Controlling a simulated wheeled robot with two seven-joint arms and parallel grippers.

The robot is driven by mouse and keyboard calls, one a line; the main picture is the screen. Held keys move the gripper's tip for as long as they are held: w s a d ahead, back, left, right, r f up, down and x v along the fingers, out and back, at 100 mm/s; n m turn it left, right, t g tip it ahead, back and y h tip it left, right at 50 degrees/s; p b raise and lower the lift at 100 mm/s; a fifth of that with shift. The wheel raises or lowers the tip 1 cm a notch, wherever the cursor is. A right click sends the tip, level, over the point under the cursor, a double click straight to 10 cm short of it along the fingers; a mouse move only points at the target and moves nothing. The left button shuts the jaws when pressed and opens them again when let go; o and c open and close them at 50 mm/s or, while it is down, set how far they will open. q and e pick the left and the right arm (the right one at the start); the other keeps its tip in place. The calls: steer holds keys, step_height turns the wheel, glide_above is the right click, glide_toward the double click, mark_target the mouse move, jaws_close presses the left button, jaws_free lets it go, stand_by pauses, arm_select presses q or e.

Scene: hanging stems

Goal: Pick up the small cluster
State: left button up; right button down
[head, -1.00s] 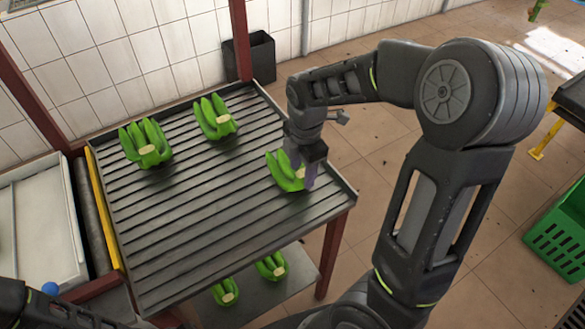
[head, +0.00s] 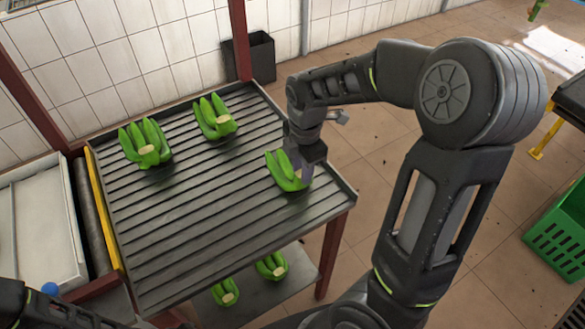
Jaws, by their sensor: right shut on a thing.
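The small green banana cluster (head: 284,171) is at the right edge of the slatted table, with its cut crown toward the lower right. My right gripper (head: 300,172) reaches down on it from above and is shut on it; the fingers partly hide its right side. The cluster seems to rest on or just above the slats; I cannot tell which. Two larger green clusters lie on the same table, one at the left (head: 146,143) and one at the back (head: 214,117). Part of my left arm shows at the lower left corner; its gripper is out of view.
The slatted table (head: 200,225) has free room in its middle and front. Two more clusters lie on a lower shelf (head: 279,297). A dark bin (head: 250,58) stands behind the table. A green crate (head: 560,240) is on the floor at the right. A white tray (head: 40,230) is at the left.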

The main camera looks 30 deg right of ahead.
steer(key=shift+w, duration=0.1)
step_height(320, 180, up, 10)
steer(key=b, duration=0.1)
stand_by(0.5)
stand_by(0.5)
